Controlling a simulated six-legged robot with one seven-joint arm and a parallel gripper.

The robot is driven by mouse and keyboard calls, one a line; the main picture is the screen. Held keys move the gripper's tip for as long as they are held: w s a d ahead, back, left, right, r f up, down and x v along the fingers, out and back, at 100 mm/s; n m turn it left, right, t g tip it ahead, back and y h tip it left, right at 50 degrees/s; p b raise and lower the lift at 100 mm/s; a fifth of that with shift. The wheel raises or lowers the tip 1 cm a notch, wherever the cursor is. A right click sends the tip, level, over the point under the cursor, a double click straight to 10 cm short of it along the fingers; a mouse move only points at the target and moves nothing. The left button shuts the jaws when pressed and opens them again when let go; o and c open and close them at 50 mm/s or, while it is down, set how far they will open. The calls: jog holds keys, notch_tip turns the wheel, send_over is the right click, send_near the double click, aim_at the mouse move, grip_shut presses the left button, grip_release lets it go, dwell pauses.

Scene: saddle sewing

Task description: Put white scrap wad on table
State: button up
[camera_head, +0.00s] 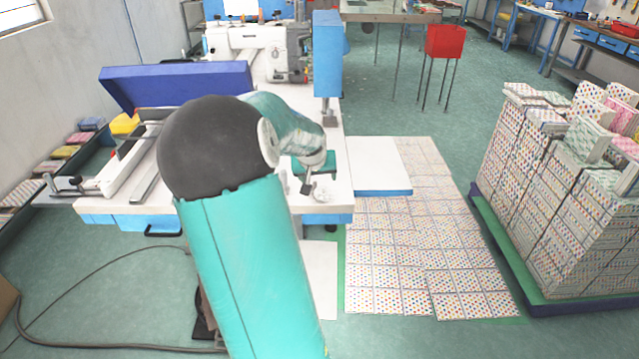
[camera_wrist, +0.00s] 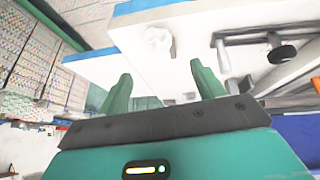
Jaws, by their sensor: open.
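The white scrap wad (camera_head: 323,195) lies on the white table (camera_head: 325,128), near the front right corner of the top. In the wrist view, the wad (camera_wrist: 158,38) shows as a small crumpled white lump on the white surface, beyond the fingertips. My gripper (camera_wrist: 161,68) is open, with its two green fingers apart and nothing between them. In the head view, my gripper (camera_head: 307,187) is over the table's front right part, close beside the wad; my arm hides some of it. Nothing shows the fingers touching the wad.
A sewing machine (camera_head: 265,45) and a blue post (camera_head: 327,55) stand at the back of the table. A white clamp frame (camera_head: 132,165) and a long blue box (camera_head: 175,82) are on the left. Stacked patterned packs (camera_head: 540,190) stand right.

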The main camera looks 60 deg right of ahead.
jog(key=v, duration=0.3)
